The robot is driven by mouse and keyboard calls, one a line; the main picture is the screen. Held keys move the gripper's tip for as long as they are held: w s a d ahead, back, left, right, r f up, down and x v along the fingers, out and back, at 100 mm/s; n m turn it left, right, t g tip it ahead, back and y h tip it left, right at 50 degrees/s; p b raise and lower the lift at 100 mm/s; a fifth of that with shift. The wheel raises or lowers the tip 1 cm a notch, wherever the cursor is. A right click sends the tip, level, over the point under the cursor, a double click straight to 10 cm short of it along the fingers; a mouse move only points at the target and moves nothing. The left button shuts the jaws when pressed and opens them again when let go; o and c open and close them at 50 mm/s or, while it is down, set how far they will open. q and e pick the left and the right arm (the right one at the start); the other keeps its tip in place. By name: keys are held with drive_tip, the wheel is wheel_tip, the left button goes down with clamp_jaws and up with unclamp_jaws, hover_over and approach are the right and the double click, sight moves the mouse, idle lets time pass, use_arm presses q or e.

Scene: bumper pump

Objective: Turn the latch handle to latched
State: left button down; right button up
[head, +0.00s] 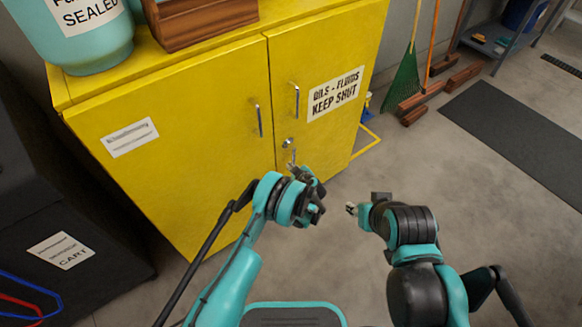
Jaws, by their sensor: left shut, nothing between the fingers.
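The yellow cabinet (215,115) has two doors, both lying closed against its front. A small silver latch handle (293,155) is low on the right door near the seam and appears to point downward. A round metal fitting (288,142) sits just above it. My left gripper (294,168) is shut and empty, with its tips just below the latch handle and partly covering its lower end. I cannot tell whether they touch. My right gripper (351,209) is over the floor, right of the cabinet and apart from it. Its fingers are too small to judge.
Two vertical door pulls (258,120) and (297,100) stand out from the doors. A teal container (85,45) and a wooden box (205,22) are on the cabinet top. A dark cart (60,200) stands at left. A green broom (404,80) leans at the back.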

use_arm(q)
drive_tip(key=v, duration=1.2)
drive_tip(key=s+a+r+m+g+h, duration=0.1)
drive_tip(key=s+a+r, duration=0.1)
drive_tip(key=a+r, duration=0.45)
drive_tip(key=s+a+r+m+g, duration=0.1)
drive_tip(key=s+a+r+m, duration=0.15)
drive_tip(key=r, duration=0.65)
drive_tip(key=s+a+r+m+g+h, duration=0.1)
drive_tip(key=a+r, duration=0.5)
drive_tip(key=r, duration=0.2)
drive_tip(key=s+a+r+m, duration=0.1)
drive_tip(key=s+a+r, duration=0.1)
drive_tip(key=s, duration=0.6)
drive_tip(key=s+a+r+m+h, duration=0.1)
drive_tip(key=s+a+r+m, duration=0.1)
drive_tip(key=s, duration=0.6)
drive_tip(key=s+a+r+m+h, duration=0.1)
drive_tip(key=s+a+r+m, duration=0.1)
drive_tip(key=s, duration=0.6)
drive_tip(key=shift+a+g, duration=0.4)
drive_tip(key=shift+a, duration=0.45)
